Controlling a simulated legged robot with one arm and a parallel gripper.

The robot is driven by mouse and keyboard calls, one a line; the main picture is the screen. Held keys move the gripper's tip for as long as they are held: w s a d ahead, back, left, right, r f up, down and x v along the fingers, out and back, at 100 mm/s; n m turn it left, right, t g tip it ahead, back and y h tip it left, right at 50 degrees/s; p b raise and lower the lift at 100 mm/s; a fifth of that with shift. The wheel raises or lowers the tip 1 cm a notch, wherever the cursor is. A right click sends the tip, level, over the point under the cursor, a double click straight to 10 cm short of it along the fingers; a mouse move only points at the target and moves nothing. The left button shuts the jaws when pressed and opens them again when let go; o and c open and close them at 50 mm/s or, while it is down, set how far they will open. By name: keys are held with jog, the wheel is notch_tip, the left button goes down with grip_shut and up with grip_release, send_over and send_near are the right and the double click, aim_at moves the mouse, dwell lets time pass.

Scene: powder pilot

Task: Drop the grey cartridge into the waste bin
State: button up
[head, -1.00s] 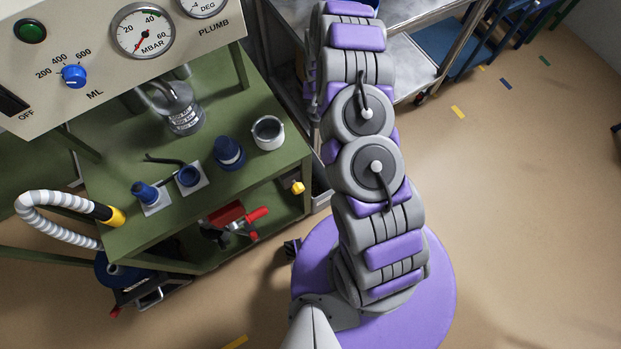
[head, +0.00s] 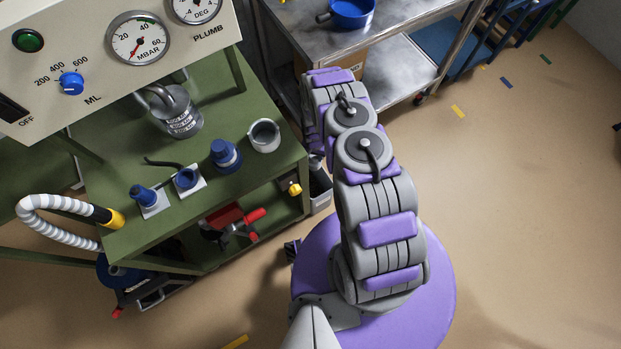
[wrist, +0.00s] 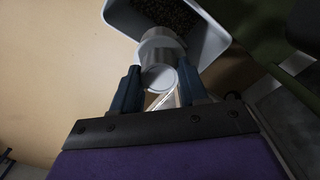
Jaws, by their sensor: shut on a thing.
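In the wrist view my gripper (wrist: 160,82) is shut on the grey cartridge (wrist: 160,50), a pale grey cylinder between its two dark fingers. The cartridge's far end overlaps the opening of the waste bin (wrist: 215,40), a light grey, square-mouthed container with dark brown granules inside. The cartridge appears over or just inside the rim; its exact height cannot be told. In the head view part of the waste bin (head: 320,188) shows between the green bench and my arm. My gripper and the cartridge are hidden behind my arm there.
A steel table (head: 390,35) with a blue pan (head: 352,12) stands behind.

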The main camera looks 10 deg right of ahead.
jog(key=f, duration=0.2)
jog(key=a+f+b, duration=0.1)
jog(key=f, duration=0.1)
jog(key=shift+b, duration=0.3)
jog(key=shift+d+f+b, duration=0.2)
jog(key=shift+f+b, duration=0.1)
jog(key=shift+f, duration=0.3)
jog(key=shift+d+f, duration=0.1)
jog(key=shift+d, duration=0.1)
jog(key=o, duration=1.3)
jog(key=shift+a, duration=0.3)
jog(key=shift+c, duration=0.2)
jog(key=shift+d, duration=0.1)
jog(key=shift+d, duration=0.1)
notch_tip(320, 180, up, 17)
jog(key=p, duration=0.4)
jog(key=shift+r, duration=0.2)
jog(key=shift+f, duration=0.1)
